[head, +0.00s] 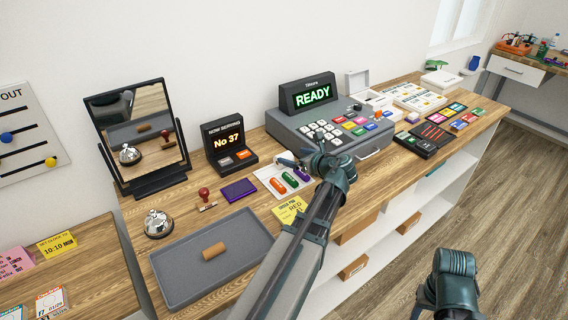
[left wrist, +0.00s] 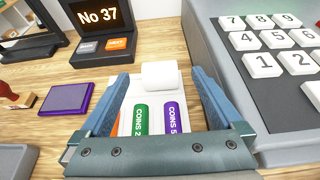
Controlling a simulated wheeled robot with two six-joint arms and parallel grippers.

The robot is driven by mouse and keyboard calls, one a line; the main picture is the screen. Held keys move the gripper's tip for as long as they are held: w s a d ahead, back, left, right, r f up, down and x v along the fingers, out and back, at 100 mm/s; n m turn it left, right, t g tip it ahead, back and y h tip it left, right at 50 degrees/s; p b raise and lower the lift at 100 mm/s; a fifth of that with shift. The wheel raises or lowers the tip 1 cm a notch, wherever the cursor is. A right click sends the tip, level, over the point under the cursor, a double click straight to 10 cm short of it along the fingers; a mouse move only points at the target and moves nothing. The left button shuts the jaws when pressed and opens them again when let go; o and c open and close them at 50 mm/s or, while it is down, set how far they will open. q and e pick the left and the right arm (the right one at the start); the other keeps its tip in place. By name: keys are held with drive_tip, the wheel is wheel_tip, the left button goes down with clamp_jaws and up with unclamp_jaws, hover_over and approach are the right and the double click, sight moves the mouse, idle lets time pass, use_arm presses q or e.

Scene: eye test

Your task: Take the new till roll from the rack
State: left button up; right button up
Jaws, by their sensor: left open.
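The white till roll (left wrist: 160,75) lies at the far end of the white rack (left wrist: 125,122) in the left wrist view. The rack also shows in the head view (head: 264,174), with orange, green and purple coin rolls in it. My left gripper (left wrist: 159,80) is open, with one finger on each side of the till roll and the coin rolls. I cannot tell whether the fingers touch the roll. In the head view my left gripper (head: 290,162) is over the rack's far end and hides much of the roll. My right gripper is out of view; only part of that arm shows.
The cash register (head: 320,128) stands close to the right of the rack. The number display (head: 228,145) is behind it, and a purple pad (head: 238,190) and a red-handled stamp (head: 205,197) are to its left. A grey tray (head: 180,270) holds a brown cylinder (head: 213,252).

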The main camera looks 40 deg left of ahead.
sight(285, 155)
use_arm(q)
drive_tip(key=shift+f+b+x, duration=0.2)
drive_tip(key=shift+b+x, duration=0.45)
drive_tip(key=shift+x, duration=0.6)
drive_tip(key=shift+f+b+x, duration=0.2)
drive_tip(key=shift+b+x, duration=0.45)
drive_tip(key=shift+x, duration=0.6)
drive_tip(key=c, duration=1.4)
drive_tip(key=shift+r, duration=0.2)
